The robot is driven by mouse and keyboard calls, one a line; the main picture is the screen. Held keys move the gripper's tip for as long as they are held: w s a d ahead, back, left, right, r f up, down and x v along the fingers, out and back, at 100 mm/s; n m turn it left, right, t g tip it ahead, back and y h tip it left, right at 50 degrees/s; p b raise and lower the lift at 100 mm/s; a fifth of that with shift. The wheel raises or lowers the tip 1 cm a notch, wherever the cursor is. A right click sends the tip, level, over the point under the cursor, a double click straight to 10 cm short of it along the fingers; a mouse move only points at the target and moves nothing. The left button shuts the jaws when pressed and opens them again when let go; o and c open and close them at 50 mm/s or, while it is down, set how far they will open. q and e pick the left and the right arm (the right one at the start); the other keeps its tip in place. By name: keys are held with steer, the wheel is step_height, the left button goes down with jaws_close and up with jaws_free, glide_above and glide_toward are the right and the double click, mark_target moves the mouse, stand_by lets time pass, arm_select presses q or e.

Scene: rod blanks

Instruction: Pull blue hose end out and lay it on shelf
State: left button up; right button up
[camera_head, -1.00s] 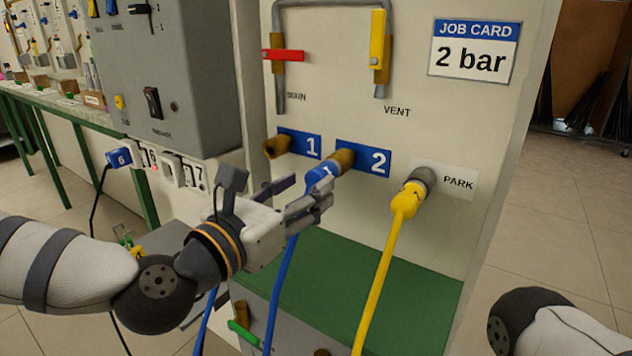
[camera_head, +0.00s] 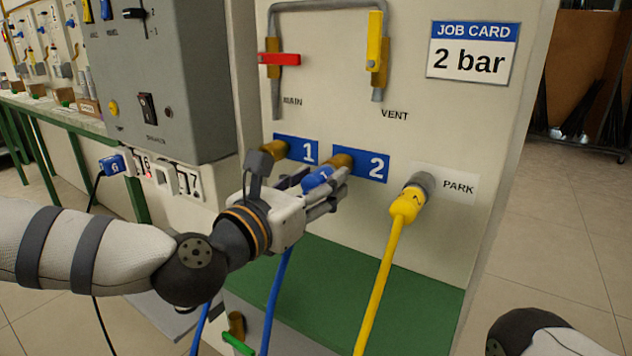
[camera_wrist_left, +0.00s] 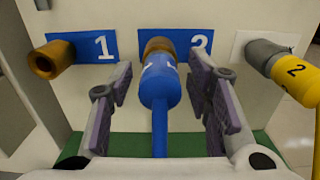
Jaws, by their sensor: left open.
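The blue hose end (camera_head: 318,178) sits on the brass port labelled 2 (camera_head: 342,160), and its blue hose (camera_head: 276,290) hangs down past the green shelf. In the left wrist view the blue hose end (camera_wrist_left: 159,80) lies between the two fingers, with a gap on each side. My left gripper (camera_head: 325,190) is open around it. The green shelf (camera_head: 340,290) is below the ports and its visible top is bare. My right gripper is not in view; only part of my right arm shows at lower right.
A yellow hose end (camera_head: 408,203) is on the PARK port (camera_head: 424,182), its hose crossing in front of the shelf. The brass port 1 (camera_head: 274,150) is empty, left of the gripper. A grey box (camera_head: 165,80) stands at left. Red (camera_head: 282,59) and yellow (camera_head: 376,45) valve handles are above.

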arm_select(q)
jaws_close()
steer(key=shift+s+a, duration=0.1)
steer(key=shift+p+v, duration=0.5)
steer(key=shift+v, duration=1.85)
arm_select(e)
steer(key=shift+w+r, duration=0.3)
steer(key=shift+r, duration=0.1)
arm_select(q)
steer(key=v, duration=0.6)
steer(key=shift+p, duration=0.45)
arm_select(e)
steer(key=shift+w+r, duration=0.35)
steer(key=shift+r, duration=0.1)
